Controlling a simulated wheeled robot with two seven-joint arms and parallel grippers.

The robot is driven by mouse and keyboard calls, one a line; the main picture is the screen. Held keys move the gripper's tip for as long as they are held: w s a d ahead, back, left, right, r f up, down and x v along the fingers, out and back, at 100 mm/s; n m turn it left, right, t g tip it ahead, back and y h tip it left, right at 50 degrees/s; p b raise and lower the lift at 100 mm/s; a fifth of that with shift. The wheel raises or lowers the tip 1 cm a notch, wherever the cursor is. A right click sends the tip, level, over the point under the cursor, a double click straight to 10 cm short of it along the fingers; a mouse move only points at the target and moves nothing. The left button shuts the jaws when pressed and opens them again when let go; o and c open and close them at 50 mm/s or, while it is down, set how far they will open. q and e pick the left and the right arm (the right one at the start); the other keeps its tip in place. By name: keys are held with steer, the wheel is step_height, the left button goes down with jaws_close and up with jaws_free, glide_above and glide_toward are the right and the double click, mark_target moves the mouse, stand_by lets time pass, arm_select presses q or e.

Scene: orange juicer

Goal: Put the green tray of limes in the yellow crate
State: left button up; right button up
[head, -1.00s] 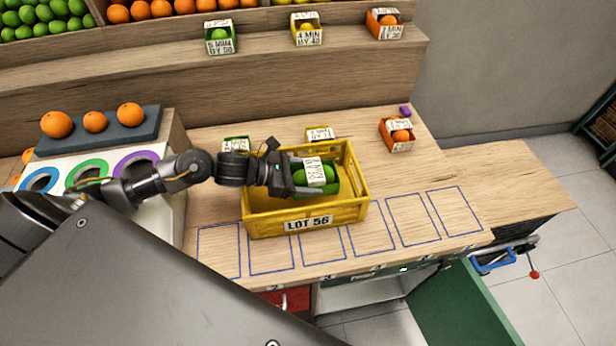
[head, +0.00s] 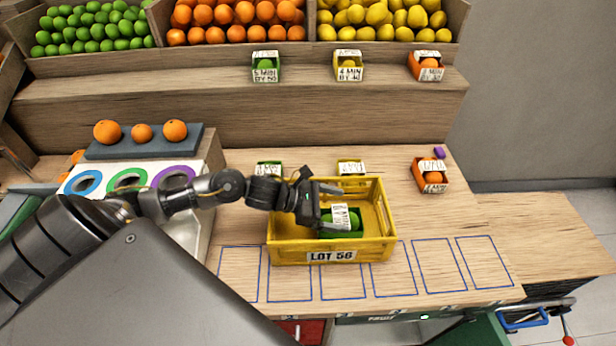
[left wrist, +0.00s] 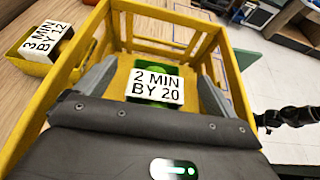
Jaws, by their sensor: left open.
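The green tray of limes (head: 355,233), with a white card on it, sits inside the yellow crate (head: 283,252), low between its walls. In the left wrist view the card on the green tray (left wrist: 157,86) reads "2 MIN BY 20". The crate stands on the wooden counter with a "LOT 56" label on its front. My left gripper (head: 332,205) is open over the crate, its fingers on either side of the tray. In the left wrist view a gap shows between each finger and the card. My right gripper is not clearly in view.
A small yellow tray (head: 351,167) and a green one (head: 269,168) stand behind the crate. An orange tray (head: 431,178) stands to its right. The juicer (head: 200,215) with oranges is on the left. Blue outlined slots (head: 485,262) at the front right are empty.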

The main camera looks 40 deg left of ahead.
arm_select(q)
steer(key=shift+b+v, duration=0.75)
steer(key=shift+v, duration=0.05)
steer(key=b+v, duration=0.3)
steer(key=v, duration=0.7)
steer(key=shift+s+a+r, duration=0.15)
steer(key=shift+r, duration=0.1)
arm_select(e)
steer(key=f, duration=0.3)
steer(key=shift+d+f, duration=0.2)
steer(key=shift+d, duration=0.05)
steer(key=shift+a, duration=0.2)
